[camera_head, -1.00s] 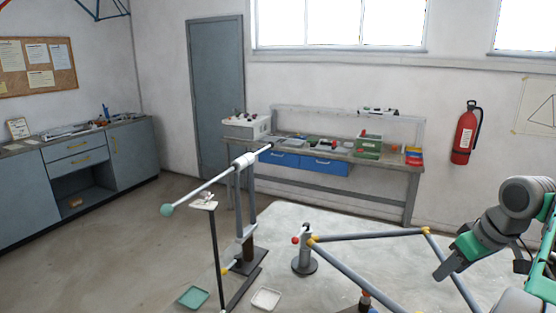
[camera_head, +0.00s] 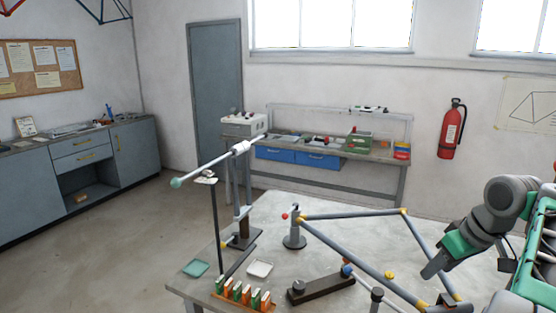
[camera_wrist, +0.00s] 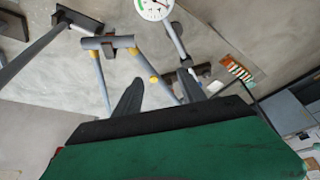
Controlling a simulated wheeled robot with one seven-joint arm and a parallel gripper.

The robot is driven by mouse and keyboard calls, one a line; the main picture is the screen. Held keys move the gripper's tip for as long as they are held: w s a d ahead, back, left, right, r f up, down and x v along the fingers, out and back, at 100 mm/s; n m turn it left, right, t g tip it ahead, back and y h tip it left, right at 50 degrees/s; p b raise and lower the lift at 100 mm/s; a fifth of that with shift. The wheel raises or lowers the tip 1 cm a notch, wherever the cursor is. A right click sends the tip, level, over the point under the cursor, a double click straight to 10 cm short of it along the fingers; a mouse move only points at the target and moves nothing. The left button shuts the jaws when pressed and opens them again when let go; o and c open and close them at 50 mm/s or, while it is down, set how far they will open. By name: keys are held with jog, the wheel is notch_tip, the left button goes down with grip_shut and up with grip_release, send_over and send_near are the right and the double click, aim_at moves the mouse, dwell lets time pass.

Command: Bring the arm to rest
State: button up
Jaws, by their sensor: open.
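My arm reaches in from the right of the head view, over the right side of the work table (camera_head: 345,215). My gripper (camera_head: 430,270) points down and left there, beside the grey tube frame (camera_head: 345,250) with yellow joints. In the wrist view my gripper (camera_wrist: 158,92) has its two dark fingers spread apart with nothing between them. Tubes of the frame show beyond the fingers. Whether the fingertips clear the tubes by much is hard to tell.
A stand with a long rod (camera_head: 210,164) rises at the table's left. A rack of coloured blocks (camera_head: 243,295), a dark bar fixture (camera_head: 320,288), a teal tray (camera_head: 195,268) and a white tray (camera_head: 260,268) lie in front. A dial (camera_wrist: 154,6) shows in the wrist view.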

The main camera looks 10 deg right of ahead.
jog(key=w+a+f+b, duration=0.2)
jog(key=a+f, duration=0.3)
jog(key=a, duration=0.4)
jog(key=w+a+f+b, duration=0.1)
jog(key=a+f+b, duration=0.3)
jog(key=a, duration=0.6)
jog(key=s+a+f+b, duration=0.1)
jog(key=s+a+f, duration=0.4)
jog(key=f, duration=0.2)
jog(key=s+a+f+m+g+b, duration=0.1)
jog(key=s+a+f+b, duration=0.1)
jog(key=s+a+f, duration=0.3)
notch_tip(320, 180, down, 2)
jog(key=shift+a+f+m+h, duration=0.15)
jog(key=shift+a+m+h, duration=0.2)
jog(key=shift+a, duration=0.2)
